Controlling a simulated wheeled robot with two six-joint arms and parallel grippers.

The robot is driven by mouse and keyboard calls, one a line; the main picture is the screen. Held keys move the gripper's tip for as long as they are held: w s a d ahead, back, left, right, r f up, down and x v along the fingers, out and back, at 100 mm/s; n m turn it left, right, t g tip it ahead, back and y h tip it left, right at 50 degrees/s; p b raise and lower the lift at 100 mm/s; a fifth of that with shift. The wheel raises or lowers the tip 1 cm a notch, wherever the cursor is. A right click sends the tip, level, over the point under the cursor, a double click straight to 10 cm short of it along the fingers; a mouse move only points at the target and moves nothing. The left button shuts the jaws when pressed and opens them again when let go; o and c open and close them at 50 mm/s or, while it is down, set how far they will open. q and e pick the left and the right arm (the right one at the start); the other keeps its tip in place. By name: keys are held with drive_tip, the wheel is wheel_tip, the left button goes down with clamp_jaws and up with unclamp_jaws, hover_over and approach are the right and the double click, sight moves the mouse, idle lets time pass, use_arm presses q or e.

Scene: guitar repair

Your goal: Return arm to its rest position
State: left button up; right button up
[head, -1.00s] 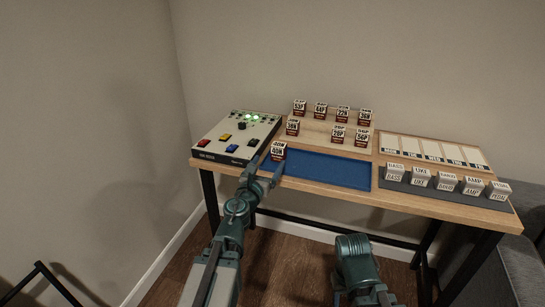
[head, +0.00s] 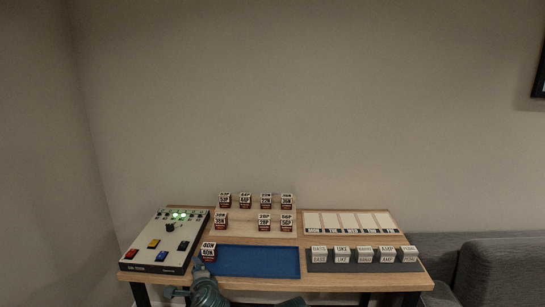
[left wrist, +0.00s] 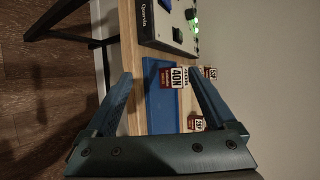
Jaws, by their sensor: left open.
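My left gripper (left wrist: 162,82) is open in the left wrist view, its two blue-green fingers apart with nothing held between them. A white and dark-red block marked 40N (left wrist: 173,78) shows beyond the fingertips; contact cannot be told. In the head view the 40N block (head: 208,252) stands at the left end of the blue tray (head: 258,262). My left arm (head: 207,292) comes in at the bottom edge, just in front of that block, and its fingers are hard to make out.
A control box with coloured buttons (head: 162,252) stands at the table's left. Several numbered blocks stand on a wooden board (head: 243,229) behind the tray. A weekday board (head: 350,223) and a dark strip with labelled blocks (head: 365,267) are at right. A grey sofa (head: 490,262) is beside the table.

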use_arm(q)
drive_tip(key=s+d+n+g+h+p, duration=0.4)
drive_tip(key=s+d+n+g+p, duration=0.5)
drive_tip(key=s+d, duration=0.8)
drive_tip(key=s+n+g, duration=0.2)
drive_tip(key=s, duration=0.1)
drive_tip(key=shift+s+f+g+h+p, duration=0.25)
drive_tip(key=shift+s+g+h+p, duration=0.05)
drive_tip(key=shift+g+h+p, duration=0.1)
use_arm(e)
wheel_tip(320, 180, up, 12)
